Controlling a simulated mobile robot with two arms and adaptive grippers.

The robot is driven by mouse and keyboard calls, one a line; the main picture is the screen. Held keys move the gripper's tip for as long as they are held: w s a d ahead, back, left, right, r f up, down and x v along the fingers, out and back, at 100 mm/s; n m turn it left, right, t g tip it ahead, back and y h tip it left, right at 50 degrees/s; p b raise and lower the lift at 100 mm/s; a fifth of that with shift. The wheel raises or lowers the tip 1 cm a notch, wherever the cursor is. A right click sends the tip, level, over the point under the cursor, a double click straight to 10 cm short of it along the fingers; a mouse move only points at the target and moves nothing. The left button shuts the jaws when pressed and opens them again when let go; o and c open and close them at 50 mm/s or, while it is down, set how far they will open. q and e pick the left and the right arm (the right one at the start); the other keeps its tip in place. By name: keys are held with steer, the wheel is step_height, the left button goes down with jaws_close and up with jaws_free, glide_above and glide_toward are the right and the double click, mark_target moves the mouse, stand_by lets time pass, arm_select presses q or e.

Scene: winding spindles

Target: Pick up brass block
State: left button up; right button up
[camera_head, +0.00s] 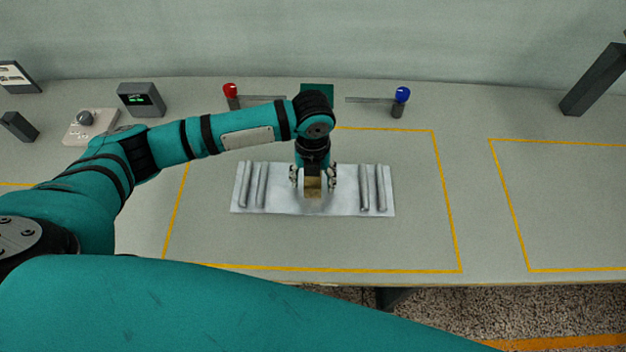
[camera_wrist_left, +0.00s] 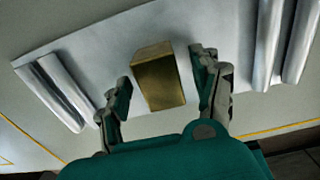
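The brass block (camera_head: 313,188) sits at the middle of a pale metal tray (camera_head: 285,202) between the raised bars. In the left wrist view the brass block (camera_wrist_left: 158,78) lies between the two fingers of my left gripper (camera_wrist_left: 165,90). A gap shows on both sides of the block. My left gripper (camera_head: 313,180) points down over the tray in the head view, its fingers spread around the block. My right gripper is not in view; a teal arm link of mine crosses the bottom of the head view.
Two silver bars (camera_head: 252,185) lie at the tray's left and two more (camera_head: 373,187) at its right. A red-topped post (camera_head: 231,95) and a blue-topped post (camera_head: 400,100) stand behind. The table is clear right of the tray.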

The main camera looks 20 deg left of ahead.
arm_select(q)
jaws_close()
steer(key=shift+r, duration=0.1)
stand_by(0.3)
